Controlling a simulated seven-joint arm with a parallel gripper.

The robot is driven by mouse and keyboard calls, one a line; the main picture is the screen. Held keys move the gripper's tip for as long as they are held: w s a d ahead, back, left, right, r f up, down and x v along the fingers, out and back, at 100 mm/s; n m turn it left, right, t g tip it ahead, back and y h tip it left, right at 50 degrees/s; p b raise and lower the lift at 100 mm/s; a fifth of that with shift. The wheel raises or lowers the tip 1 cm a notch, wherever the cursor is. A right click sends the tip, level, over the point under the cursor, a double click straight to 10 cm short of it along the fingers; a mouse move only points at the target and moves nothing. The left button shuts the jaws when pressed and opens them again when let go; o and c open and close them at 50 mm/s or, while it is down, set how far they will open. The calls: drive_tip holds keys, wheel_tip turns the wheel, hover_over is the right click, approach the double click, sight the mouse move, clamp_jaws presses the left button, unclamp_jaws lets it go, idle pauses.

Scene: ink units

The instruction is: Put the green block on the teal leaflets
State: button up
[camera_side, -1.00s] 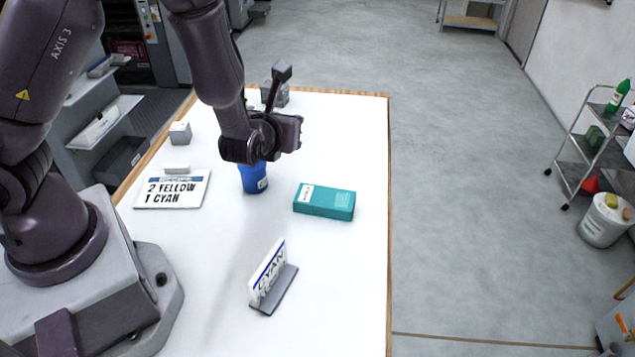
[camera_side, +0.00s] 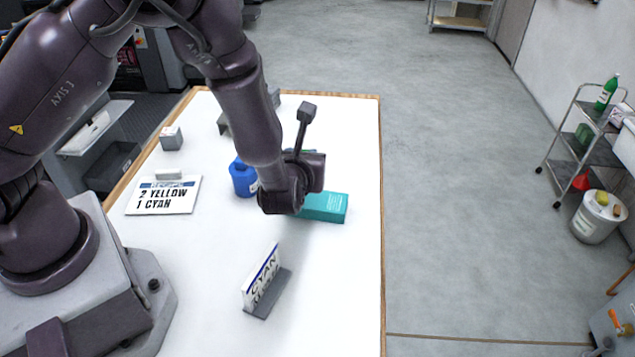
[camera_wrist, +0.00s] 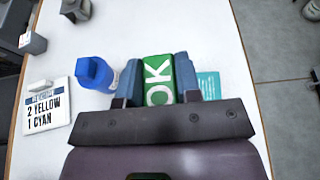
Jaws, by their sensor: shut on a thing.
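The green block (camera_wrist: 158,80) has white "OK" lettering and sits between the two blue-grey fingers of my gripper (camera_wrist: 158,82) in the wrist view. My gripper is shut on it. In the side view my wrist and gripper (camera_side: 300,186) are over the left part of the teal leaflets (camera_side: 326,208), and the green block is almost wholly hidden there. The teal leaflets form a flat, box-like stack on the white table. In the wrist view they show partly (camera_wrist: 209,84), just right of the right finger. I cannot tell the height of the block above them.
A blue bottle (camera_side: 242,180) stands left of my gripper. A recipe card (camera_side: 163,195) is further left, and a CYAN sign (camera_side: 264,280) stands nearer the camera. A grey block (camera_side: 171,138) is at the back left. The white table (camera_side: 340,290) is clear at front right.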

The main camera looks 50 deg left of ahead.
sight(318, 197)
drive_tip(key=w+f, duration=0.1)
drive_tip(key=f, duration=0.1)
drive_tip(key=w+f, duration=0.2)
drive_tip(key=shift+w+d, duration=0.1)
drive_tip(key=shift+w+f, duration=0.2)
drive_tip(key=shift+f, duration=1.5)
drive_tip(key=shift+f, duration=0.2)
drive_tip(key=o, duration=0.9)
